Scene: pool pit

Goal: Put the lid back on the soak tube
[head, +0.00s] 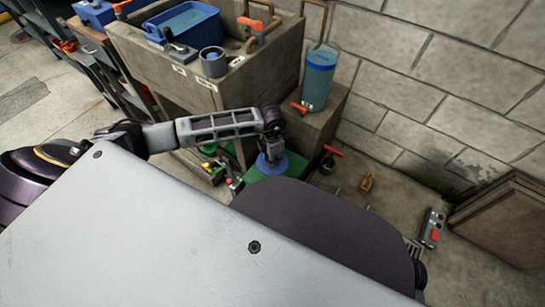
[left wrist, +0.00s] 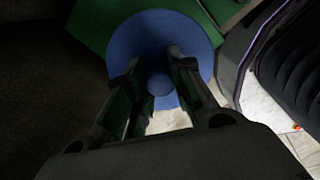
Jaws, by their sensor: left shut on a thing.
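The soak tube (head: 317,82), a clear cylinder with blue contents, stands upright on a concrete block beside the sink, near the wall. My left gripper (head: 270,160) is below it and to its left, pointing down. The lid (head: 293,164) is a round blue disc. In the left wrist view my left gripper (left wrist: 158,75) is shut on the knob of the lid (left wrist: 190,35), and the disc spreads past the fingers. The lid is over a green surface; I cannot tell whether it touches it. My right gripper is not in view.
The green box (head: 300,166) is under the lid, partly hidden. The concrete sink (head: 135,45) holds a blue tub (head: 190,22), with a grey cup (head: 213,62) on its edge. A red-handled valve (head: 331,153) stands below the tube. A control box (head: 432,227) lies on the floor at right.

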